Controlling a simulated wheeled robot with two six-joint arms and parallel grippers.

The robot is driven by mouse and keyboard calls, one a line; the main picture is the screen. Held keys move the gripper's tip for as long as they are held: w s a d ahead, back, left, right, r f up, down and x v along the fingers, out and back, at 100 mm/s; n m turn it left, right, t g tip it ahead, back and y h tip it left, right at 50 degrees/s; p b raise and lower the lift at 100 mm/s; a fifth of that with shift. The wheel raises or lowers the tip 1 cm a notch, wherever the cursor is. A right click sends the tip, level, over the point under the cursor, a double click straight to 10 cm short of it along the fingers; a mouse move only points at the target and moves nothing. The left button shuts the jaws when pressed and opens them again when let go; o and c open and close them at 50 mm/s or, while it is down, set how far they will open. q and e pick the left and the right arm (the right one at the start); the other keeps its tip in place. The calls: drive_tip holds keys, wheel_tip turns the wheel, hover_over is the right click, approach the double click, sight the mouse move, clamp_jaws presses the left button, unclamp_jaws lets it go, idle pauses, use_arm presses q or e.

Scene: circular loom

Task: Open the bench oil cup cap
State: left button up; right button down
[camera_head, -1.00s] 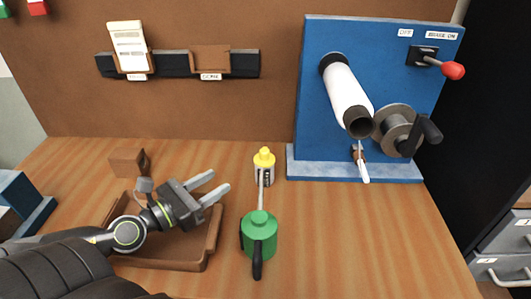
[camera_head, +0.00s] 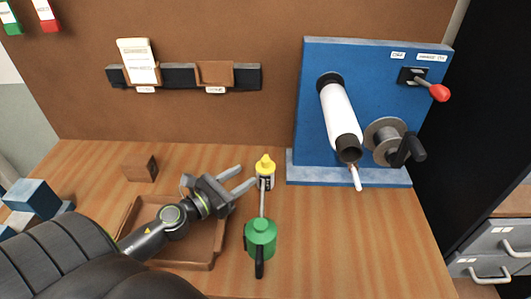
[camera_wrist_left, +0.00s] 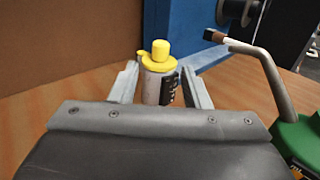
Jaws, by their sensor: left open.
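The bench oil cup (camera_head: 267,183) is a small light cylinder with dark marking and a yellow cap (camera_head: 265,164). It stands upright on the bench. In the left wrist view the cup (camera_wrist_left: 157,87) shows between my fingers, and its yellow cap (camera_wrist_left: 160,55) sits on top, looking closed. My left gripper (camera_head: 248,179) is open, its fingertips just left of the cup in the head view. I cannot tell whether a finger touches it. My right gripper does not show.
A green oil can (camera_head: 260,238) with a long spout stands just in front of the cup. A brown tray (camera_head: 205,262) lies under my left arm. A blue machine (camera_head: 380,60) with a white roller stands at the right. A wooden block (camera_head: 140,168) is at the left.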

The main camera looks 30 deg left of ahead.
sight(262, 164)
use_arm(q)
drive_tip(key=p+x, duration=0.3)
drive_tip(key=x, duration=0.4)
drive_tip(key=shift+w+d+p, duration=0.1)
drive_tip(key=shift+w+p, duration=0.25)
drive_tip(key=shift+w, duration=0.05)
drive_tip(key=shift+w+d, duration=0.15)
drive_tip(key=shift+w, duration=0.5)
drive_tip(key=shift+c, duration=0.2)
clamp_jaws()
